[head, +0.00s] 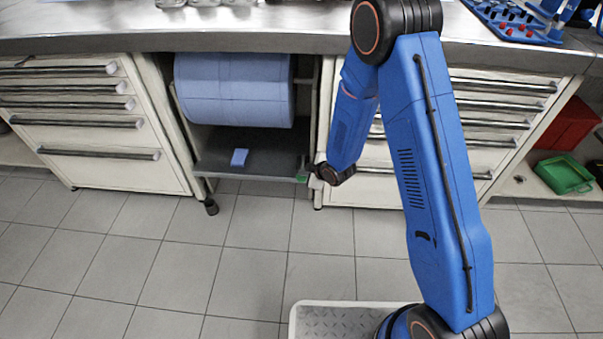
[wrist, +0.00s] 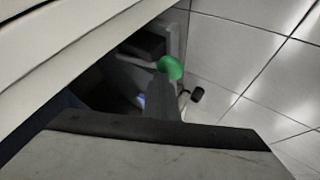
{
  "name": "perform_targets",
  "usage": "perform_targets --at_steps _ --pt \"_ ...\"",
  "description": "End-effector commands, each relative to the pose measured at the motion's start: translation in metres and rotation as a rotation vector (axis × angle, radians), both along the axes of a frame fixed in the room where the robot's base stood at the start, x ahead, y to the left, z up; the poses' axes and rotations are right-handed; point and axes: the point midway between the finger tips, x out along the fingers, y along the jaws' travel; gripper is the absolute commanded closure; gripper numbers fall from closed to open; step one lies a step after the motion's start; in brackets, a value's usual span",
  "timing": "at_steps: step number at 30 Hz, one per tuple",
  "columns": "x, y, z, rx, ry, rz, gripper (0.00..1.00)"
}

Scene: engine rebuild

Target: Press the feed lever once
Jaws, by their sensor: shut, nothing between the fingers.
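The feed lever appears to be the green-ended part (head: 302,178) at the right front of the shelf under the blue paper roll (head: 233,90). Its rounded green end (wrist: 170,67) shows in the wrist view. My gripper (wrist: 160,82) is shut and empty, its dark fingers pointing at the green end. The fingertips overlap its lower edge in the picture; I cannot tell whether they touch. In the head view the gripper is mostly hidden by my wrist, close to the right of the lever.
A small blue piece (head: 239,158) lies on the dark shelf (head: 222,167) below the roll. Drawer cabinets (head: 95,165) flank the roll bay under a metal workbench (head: 100,30). Red (head: 566,124) and green (head: 563,175) bins stand at the right. The tiled floor in front is clear.

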Motion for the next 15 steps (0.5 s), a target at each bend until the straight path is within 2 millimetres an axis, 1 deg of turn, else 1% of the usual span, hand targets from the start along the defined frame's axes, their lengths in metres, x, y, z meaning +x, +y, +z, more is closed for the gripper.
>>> perform_targets --at_steps 15 --pt "0.001 0.000 0.026 0.000 -0.002 0.001 1.00"
